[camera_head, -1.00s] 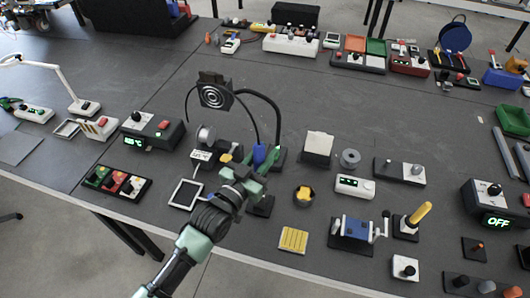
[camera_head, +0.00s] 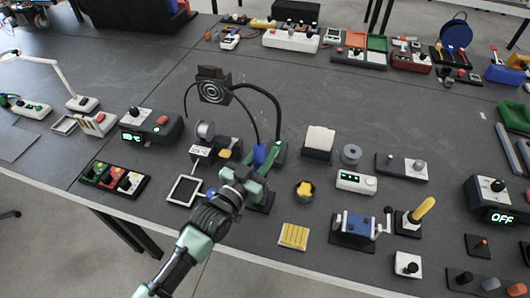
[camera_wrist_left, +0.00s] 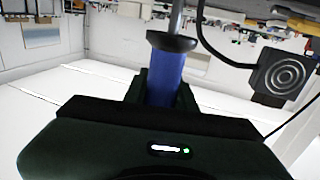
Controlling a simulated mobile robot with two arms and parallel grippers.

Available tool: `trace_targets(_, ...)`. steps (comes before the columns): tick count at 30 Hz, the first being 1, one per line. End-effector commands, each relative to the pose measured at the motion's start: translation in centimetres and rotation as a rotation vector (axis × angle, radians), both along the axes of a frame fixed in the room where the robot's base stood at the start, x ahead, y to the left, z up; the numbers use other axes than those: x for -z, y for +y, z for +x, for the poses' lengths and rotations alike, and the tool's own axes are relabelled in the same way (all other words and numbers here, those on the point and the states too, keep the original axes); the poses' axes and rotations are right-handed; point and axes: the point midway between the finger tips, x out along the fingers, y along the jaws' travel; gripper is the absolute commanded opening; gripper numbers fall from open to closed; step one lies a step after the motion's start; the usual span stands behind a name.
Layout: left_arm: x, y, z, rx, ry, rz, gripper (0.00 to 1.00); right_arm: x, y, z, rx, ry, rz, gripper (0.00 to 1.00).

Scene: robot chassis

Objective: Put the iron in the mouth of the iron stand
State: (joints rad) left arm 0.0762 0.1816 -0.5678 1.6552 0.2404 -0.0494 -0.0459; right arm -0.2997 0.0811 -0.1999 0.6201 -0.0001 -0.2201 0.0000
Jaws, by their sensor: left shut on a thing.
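My left gripper (camera_head: 257,172) is shut on the blue handle of the iron (camera_head: 259,155), over the front middle of the table. In the left wrist view the blue handle (camera_wrist_left: 166,75) stands up between the fingers, with a dark collar and a metal shaft above it. A dark base (camera_head: 263,203) shows partly behind the gripper; I cannot tell whether it belongs to the iron stand. The stand's mouth is not clearly visible, and the gripper hides part of this area. My right gripper is not in view.
A fume fan (camera_head: 212,88) on a curved black arm stands just behind the gripper. A spool holder (camera_head: 206,132) and a framed plate (camera_head: 185,190) are to the left. A yellow pad (camera_head: 294,236) lies at the front right. The table behind the fan is largely clear.

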Motion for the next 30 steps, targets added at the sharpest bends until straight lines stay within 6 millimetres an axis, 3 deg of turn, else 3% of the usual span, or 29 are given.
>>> trace_targets(30,2.6,0.0,0.0,0.000,-0.001,0.000,0.00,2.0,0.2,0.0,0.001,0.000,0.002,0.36)
